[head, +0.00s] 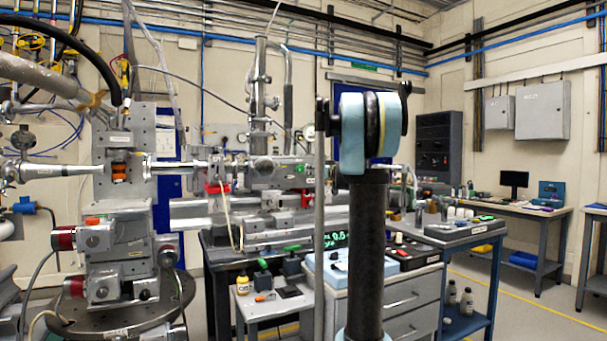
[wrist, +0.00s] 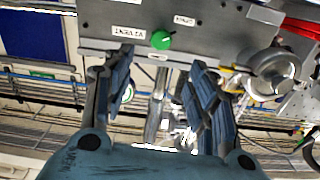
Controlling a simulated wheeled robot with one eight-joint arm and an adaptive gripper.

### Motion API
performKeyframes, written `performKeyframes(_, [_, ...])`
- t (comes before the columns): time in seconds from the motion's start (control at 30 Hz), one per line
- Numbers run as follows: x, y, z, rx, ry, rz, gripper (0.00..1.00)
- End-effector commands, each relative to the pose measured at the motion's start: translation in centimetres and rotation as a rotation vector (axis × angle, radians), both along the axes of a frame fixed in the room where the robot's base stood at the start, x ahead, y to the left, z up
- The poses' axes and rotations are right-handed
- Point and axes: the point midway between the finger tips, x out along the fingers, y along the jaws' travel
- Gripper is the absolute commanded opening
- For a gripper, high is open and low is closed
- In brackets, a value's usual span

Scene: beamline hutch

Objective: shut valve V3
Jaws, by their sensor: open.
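In the wrist view, my gripper (wrist: 160,72) has its two dark-blue fingers spread apart with nothing between them. A round green knob (wrist: 162,40) sits on a grey metal panel just beyond the gap between the fingertips. It appears apart from both fingers. White labels are beside it, one seeming to include "VENT"; I cannot read V3 on any label, so I cannot tell which fitting is valve V3. In the head view, a small green part (head: 300,168) shows on the beamline; I cannot tell whether it is the same knob. My gripper is hidden there.
A round metal flange (wrist: 275,72) is right of the fingers in the wrist view. In the head view, a vacuum pipe assembly (head: 262,100) rises behind the beamline. A drawer cabinet (head: 410,295) and a blue trolley (head: 490,275) stand at centre right. Floor is free further right.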

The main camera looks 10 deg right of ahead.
Motion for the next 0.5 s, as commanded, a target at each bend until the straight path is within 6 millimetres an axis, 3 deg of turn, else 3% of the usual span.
performKeyframes(0.5, [8.0, 2.8, 0.0, 0.000, 0.001, 0.003, 0.53])
